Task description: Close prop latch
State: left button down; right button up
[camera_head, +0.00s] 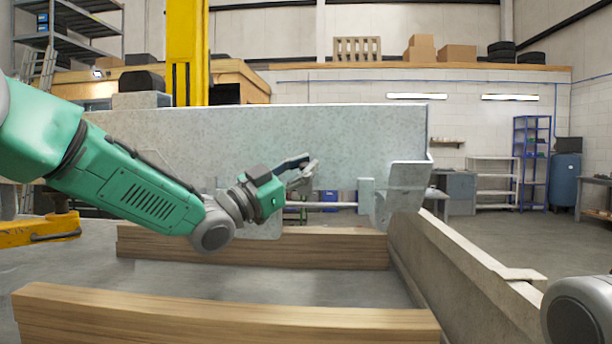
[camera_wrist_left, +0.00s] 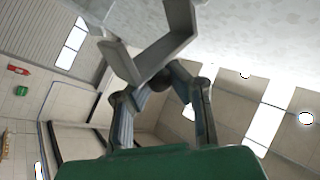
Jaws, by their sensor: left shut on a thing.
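The prop latch (camera_wrist_left: 152,58), a bent grey metal strip, shows at the top of the left wrist view, between and beyond the fingers. My left gripper (camera_head: 303,168) is shut on it in front of the large grey metal panel (camera_head: 190,140). The gripper also shows in the left wrist view (camera_wrist_left: 168,88). In the head view the latch is small, and the gripper partly hides it. A thin rod (camera_head: 325,204) runs level below the gripper, towards a grey bracket (camera_head: 404,190) at the panel's right end. My right gripper is out of view.
Wooden beams lie on the floor behind (camera_head: 330,250) and in front (camera_head: 220,318). A long grey frame rail (camera_head: 450,255) runs along the right. A yellow post (camera_head: 187,50) stands behind the panel. Floor between the beams is clear.

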pick_arm(q)
jog(key=shift+f, duration=0.25)
jog(key=c, duration=1.4)
grip_release()
jog(key=shift+r, duration=0.1)
jog(key=v, duration=1.2)
